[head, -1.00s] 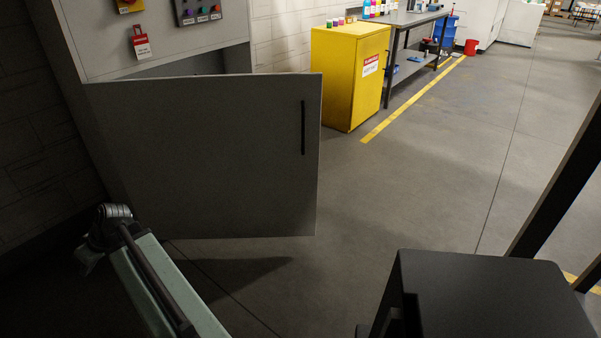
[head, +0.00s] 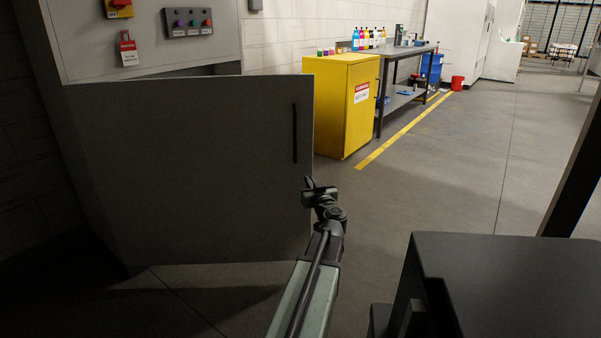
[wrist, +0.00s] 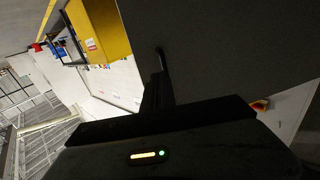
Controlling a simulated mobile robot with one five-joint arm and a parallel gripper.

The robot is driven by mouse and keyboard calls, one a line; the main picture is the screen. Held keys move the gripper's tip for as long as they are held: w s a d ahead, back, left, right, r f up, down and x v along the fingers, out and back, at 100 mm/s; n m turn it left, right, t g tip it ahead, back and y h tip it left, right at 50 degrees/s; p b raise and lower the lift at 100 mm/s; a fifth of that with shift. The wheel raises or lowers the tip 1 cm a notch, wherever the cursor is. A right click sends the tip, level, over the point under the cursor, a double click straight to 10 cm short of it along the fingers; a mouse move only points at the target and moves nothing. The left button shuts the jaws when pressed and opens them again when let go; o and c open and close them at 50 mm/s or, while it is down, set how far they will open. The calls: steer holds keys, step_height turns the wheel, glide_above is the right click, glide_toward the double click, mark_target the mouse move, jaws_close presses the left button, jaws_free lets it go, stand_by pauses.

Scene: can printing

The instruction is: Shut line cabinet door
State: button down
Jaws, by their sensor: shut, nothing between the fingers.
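The line cabinet (head: 140,40) is light grey and stands at the left in the head view. Its lower door (head: 200,175) is a wide grey panel that stands swung open, with a dark gap above its top edge. A black vertical handle (head: 295,133) is near the door's free right edge. My gripper (head: 309,184) is shut and empty, by the free edge and below the handle in the picture; I cannot tell whether it touches. In the wrist view the door (wrist: 225,45) fills the upper right, with the handle (wrist: 163,60) just beyond the gripper's dark fingers (wrist: 157,92).
A yellow cabinet (head: 343,105) with small coloured pots on top stands behind the door's free edge. A workbench (head: 405,52) with bottles, a blue drum (head: 431,68) and a red bucket (head: 457,83) are farther back. Open floor (head: 450,170) lies to the right.

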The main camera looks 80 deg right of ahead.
mark_target(296, 161)
steer(key=x, duration=1.3)
steer(key=shift+w+d, duration=0.3)
